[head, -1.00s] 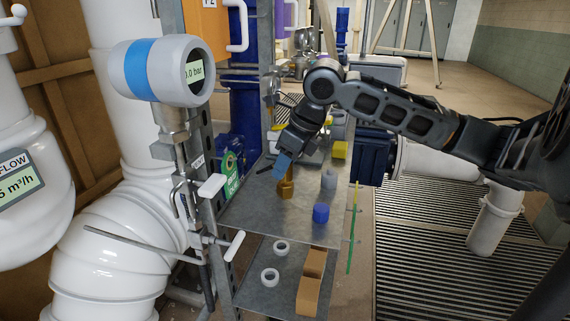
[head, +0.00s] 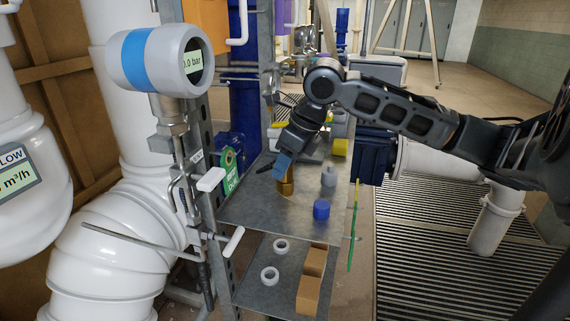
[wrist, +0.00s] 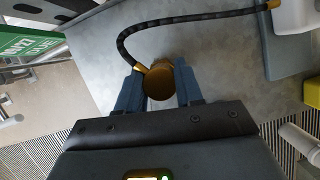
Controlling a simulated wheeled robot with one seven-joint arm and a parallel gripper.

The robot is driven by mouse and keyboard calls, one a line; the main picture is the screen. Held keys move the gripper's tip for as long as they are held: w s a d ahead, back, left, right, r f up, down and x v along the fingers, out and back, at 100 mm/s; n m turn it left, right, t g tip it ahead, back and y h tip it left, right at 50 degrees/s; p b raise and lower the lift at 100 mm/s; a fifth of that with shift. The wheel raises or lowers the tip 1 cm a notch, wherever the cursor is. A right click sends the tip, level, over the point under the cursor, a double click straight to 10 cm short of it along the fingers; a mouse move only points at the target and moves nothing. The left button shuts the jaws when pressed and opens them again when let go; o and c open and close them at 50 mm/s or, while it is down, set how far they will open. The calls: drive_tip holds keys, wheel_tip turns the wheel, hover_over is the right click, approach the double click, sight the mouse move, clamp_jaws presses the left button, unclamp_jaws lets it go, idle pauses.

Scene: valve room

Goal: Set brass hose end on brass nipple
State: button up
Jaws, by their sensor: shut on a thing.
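My gripper (head: 283,169) points down over the upper metal shelf, its blue fingers closed around a brass hose end (wrist: 158,84). In the wrist view the hose end is a round brass piece between the fingers, with a black hose (wrist: 190,18) leaving its left side and curving up and right to another brass fitting (wrist: 273,4). In the head view brass (head: 286,188) shows just below the fingertips, close to the shelf. I cannot tell there where the hose end stops and the brass nipple begins, or whether they touch; the wrist view does not show the nipple separately.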

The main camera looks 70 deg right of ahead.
drive_tip(key=o, duration=1)
